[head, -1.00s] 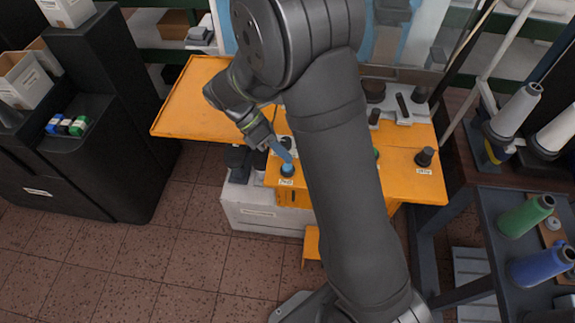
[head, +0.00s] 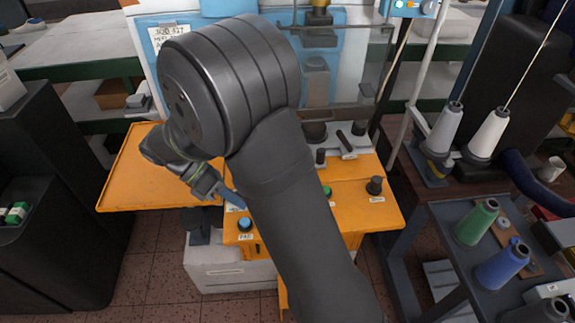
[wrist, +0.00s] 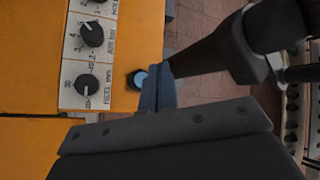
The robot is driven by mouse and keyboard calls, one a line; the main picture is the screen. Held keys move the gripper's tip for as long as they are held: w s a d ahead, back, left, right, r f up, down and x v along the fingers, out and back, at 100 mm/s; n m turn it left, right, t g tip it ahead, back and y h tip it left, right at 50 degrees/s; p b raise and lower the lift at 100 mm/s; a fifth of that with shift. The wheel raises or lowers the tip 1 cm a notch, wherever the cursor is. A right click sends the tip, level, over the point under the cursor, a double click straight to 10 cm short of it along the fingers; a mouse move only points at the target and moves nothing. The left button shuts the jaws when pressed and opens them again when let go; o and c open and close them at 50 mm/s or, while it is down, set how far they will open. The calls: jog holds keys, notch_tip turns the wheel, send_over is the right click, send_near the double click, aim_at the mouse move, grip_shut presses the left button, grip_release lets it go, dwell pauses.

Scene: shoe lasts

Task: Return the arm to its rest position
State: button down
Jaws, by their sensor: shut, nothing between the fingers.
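My gripper (head: 232,200) is shut and empty. Its blue fingertips point down toward the orange panel, above and slightly left of a blue round button (head: 245,224), apart from it in the picture. My own forearm hides part of the panel. In the wrist view my blue fingers (wrist: 157,90) are together, and the blue button (wrist: 138,79) shows beside them, partly covered.
The orange machine table (head: 130,185) carries a black knob (head: 374,186) at right and labelled dials (wrist: 91,35) in the wrist view. A trolley with a green spool (head: 477,222) and a blue spool (head: 502,264) stands at right. A black cabinet (head: 60,240) is at left.

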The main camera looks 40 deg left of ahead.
jog(key=shift+f, duration=0.7)
notch_tip(320, 180, up, 5)
jog(key=shift+r, duration=0.2)
jog(key=shift+f, duration=0.1)
